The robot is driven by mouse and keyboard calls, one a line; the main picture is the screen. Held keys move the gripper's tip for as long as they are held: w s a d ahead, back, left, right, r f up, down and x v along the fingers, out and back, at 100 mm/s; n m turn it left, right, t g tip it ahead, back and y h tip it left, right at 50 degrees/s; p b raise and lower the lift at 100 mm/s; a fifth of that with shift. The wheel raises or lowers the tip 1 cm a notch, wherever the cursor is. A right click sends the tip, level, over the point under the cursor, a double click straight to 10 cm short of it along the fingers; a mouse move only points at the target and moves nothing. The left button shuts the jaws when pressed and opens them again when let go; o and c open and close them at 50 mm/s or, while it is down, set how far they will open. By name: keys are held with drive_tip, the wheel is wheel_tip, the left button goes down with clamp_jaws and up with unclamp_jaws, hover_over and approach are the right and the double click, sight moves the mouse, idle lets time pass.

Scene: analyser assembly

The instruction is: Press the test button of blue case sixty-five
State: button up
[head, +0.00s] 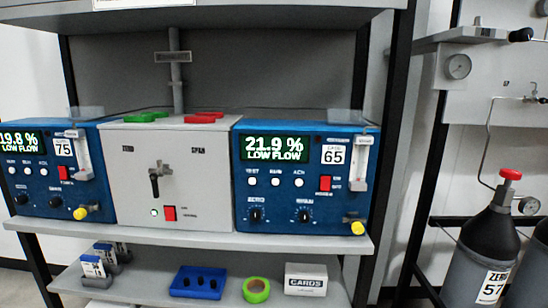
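Blue case sixty-five (299,180) stands on the shelf right of the middle, with a label (333,154) reading 65. Its green display (274,149) reads 21.9 % LOW FLOW. Below the display is a row of white round buttons; the leftmost, the test button (252,181), sits under small lettering that looks like TEST. Two black knobs (256,215) are under the buttons, and a red switch (325,184) is to their right. My gripper is not in view.
A grey box (170,185) with a black handle stands left of the case, then blue case 75 (48,190). The lower shelf holds a blue tray (198,283), green tape (256,289) and a cards box (306,279). Gas cylinder 57 (488,250) stands at the right.

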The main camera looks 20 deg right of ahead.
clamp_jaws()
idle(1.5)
